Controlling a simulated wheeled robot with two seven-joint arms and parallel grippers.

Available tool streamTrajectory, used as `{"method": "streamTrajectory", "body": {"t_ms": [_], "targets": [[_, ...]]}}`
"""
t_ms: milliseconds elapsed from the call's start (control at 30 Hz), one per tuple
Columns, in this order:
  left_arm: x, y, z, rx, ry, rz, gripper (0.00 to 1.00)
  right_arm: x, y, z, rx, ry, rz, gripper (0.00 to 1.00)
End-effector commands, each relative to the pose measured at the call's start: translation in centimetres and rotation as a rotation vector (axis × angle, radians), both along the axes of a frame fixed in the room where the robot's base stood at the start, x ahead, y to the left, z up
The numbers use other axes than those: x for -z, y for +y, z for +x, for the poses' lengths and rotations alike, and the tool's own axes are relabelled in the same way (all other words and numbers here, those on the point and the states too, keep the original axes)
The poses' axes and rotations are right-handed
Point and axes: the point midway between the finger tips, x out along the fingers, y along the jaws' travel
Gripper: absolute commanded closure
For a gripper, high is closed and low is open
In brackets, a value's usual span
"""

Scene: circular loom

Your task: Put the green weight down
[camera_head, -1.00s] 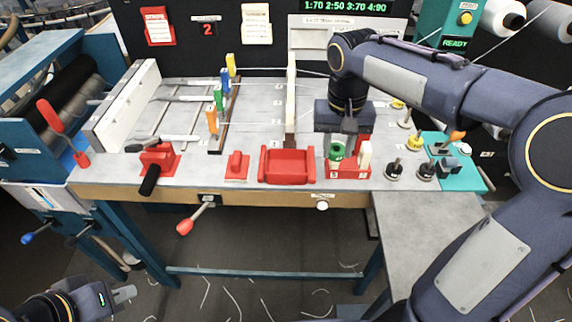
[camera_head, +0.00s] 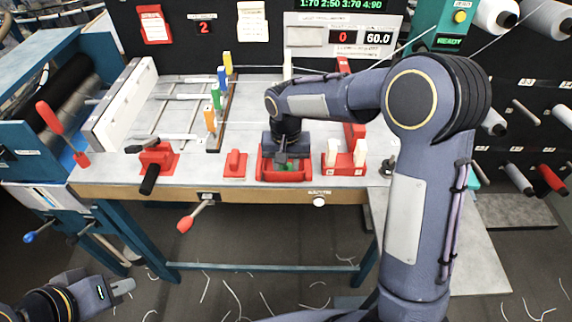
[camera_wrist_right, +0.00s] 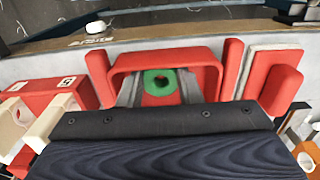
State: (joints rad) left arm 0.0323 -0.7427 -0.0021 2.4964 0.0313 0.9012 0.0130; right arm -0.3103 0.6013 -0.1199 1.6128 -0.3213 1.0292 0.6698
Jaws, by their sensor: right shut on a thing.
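In the head view, the right gripper (camera_head: 283,160) is over the red tray (camera_head: 285,178), and a bit of green shows there. The right gripper is shut on the weight, inside the tray's walls. I cannot tell whether the weight touches the tray floor. My left gripper (camera_head: 122,287) is low at the left, away from the table; its fingers are too small to read.
A red stand with white blocks (camera_head: 344,160) is right of the tray. A small red block (camera_head: 235,164) and a red crank with a black handle (camera_head: 156,163) are to its left. Coloured tabs (camera_head: 217,98) stand on the loom behind.

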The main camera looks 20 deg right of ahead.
Motion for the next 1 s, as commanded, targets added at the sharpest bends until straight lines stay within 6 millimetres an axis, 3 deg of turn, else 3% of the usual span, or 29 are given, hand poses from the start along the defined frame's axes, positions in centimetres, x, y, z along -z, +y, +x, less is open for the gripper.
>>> {"method": "streamTrajectory", "body": {"t_ms": [333, 367, 433, 800, 1000], "targets": [[0.3, 0.0, 0.0, 0.000, 0.000, 0.000, 1.00, 0.4, 0.0, 0.0, 0.000, 0.000, 0.000, 0.96], [0.3, 0.0, 0.0, 0.000, 0.000, 0.000, 1.00, 0.4, 0.0, 0.0, 0.000, 0.000, 0.000, 0.67], [0.2, 0.0, 0.0, 0.000, 0.000, 0.000, 1.00, 0.3, 0.0, 0.0, -0.001, 0.000, 0.000, 0.59], [0.0, 0.0, 0.0, 0.000, 0.000, 0.000, 1.00, -0.4, 0.0, 0.0, 0.000, -0.002, 0.000, 0.59], [0.3, 0.0, 0.0, 0.000, 0.000, 0.000, 1.00, -4.0, 0.0, 0.1, -0.001, -0.007, 0.002, 0.59]]}}
